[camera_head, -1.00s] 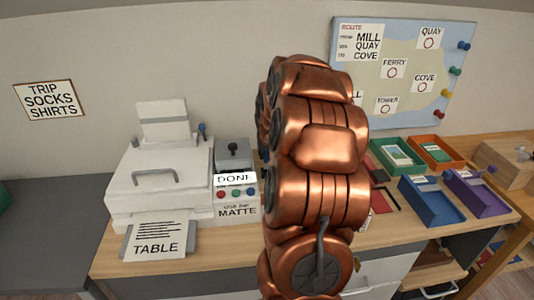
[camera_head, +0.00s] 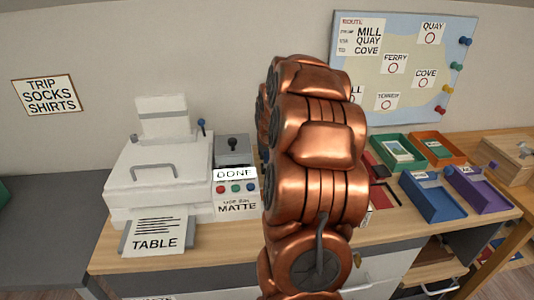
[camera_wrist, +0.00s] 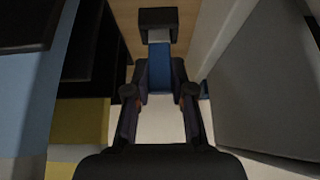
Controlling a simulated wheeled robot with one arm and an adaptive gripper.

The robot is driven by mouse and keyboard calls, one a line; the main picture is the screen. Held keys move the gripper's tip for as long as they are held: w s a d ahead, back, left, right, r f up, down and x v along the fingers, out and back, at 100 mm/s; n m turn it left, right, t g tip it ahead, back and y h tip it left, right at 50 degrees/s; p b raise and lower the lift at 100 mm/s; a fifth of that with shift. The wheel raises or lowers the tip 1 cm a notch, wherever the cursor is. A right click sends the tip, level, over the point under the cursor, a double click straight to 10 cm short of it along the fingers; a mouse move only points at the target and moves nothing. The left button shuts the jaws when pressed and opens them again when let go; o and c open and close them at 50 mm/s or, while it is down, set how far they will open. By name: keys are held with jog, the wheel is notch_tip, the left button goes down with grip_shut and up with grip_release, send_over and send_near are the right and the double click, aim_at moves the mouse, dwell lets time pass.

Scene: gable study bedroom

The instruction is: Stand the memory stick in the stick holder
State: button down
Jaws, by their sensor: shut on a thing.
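My gripper (camera_wrist: 158,92) shows in the wrist view, with its fingers closed around a blue, bar-shaped thing that looks like the memory stick (camera_wrist: 159,62). A pale end piece shows at the far end of the blue body. A dark block (camera_wrist: 158,17) lies just beyond and around that end. I cannot tell whether this block is the stick holder, or whether it touches the stick. In the head view my copper-coloured arm hides the gripper and the stick, and I cannot make out the stick holder there.
A white printer (camera_head: 158,172) with a TABLE sheet (camera_head: 153,237) stands left on the wooden desk. A DONE and MATTE panel (camera_head: 236,189) is beside it. Green (camera_head: 391,168), orange (camera_head: 459,152), blue (camera_head: 432,207) and purple (camera_head: 482,200) trays fill the right side.

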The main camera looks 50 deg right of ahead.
jog(key=shift+f+b, duration=0.35)
jog(key=shift+f, duration=0.3)
jog(key=c, duration=0.9)
grip_release()
jog(key=shift+r, duration=0.15)
jog(key=v, duration=1.1)
jog(key=shift+s+a+r, duration=0.15)
jog(key=shift+s+r, duration=0.05)
jog(key=shift+r, duration=0.15)
